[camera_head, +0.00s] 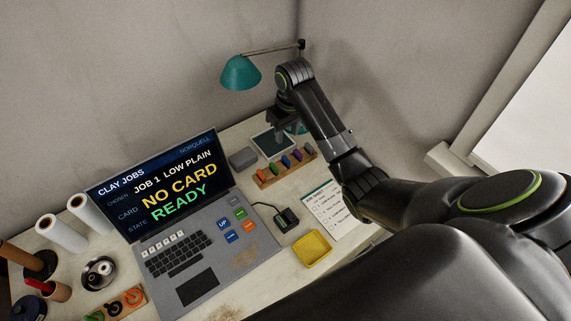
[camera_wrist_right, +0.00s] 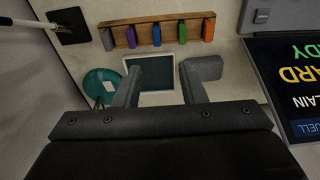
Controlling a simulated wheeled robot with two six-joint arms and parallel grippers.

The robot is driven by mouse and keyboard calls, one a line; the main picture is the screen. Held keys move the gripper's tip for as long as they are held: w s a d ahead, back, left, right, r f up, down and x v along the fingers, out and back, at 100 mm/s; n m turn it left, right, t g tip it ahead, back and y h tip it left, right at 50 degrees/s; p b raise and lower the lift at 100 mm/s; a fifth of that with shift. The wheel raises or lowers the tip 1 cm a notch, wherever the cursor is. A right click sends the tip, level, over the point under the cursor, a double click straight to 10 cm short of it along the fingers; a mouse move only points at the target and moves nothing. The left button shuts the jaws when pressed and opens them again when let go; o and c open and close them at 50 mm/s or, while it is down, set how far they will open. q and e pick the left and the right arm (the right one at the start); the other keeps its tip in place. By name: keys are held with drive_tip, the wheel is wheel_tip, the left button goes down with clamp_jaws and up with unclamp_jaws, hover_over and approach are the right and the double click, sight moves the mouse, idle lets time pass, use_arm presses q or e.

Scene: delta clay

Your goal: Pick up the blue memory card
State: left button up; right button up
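A wooden rack (camera_head: 263,184) at the back of the desk holds several small coloured cards upright in a row. My right gripper (camera_head: 279,137) hangs behind the rack, above a dark square pad (camera_head: 262,149). In the right wrist view its two fingers (camera_wrist_right: 161,76) are apart with nothing between them, and the rack lies beyond their tips. My left gripper is not in view.
A grey box (camera_head: 242,158) stands left of the rack. A teal lamp (camera_head: 240,73) is behind. A laptop (camera_head: 180,195) reads "NO CARD". A black corded device (camera_head: 286,220), a yellow tray (camera_head: 312,248) and a printed sheet (camera_head: 325,208) lie in front of the rack.

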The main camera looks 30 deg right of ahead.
hover_over(286, 159)
drive_tip(key=f, duration=0.7)
drive_tip(key=shift+s+a+f, duration=0.25)
drive_tip(key=shift+w+d+f+p, duration=0.15)
drive_tip(key=shift+f+p, duration=0.1)
drive_tip(key=shift+f, duration=1.05)
drive_tip(key=shift+w+d+f+p, duration=0.1)
drive_tip(key=shift+f+p, duration=0.15)
drive_tip(key=shift+f, duration=1.05)
drive_tip(key=shift+s, duration=0.1)
clamp_jaws()
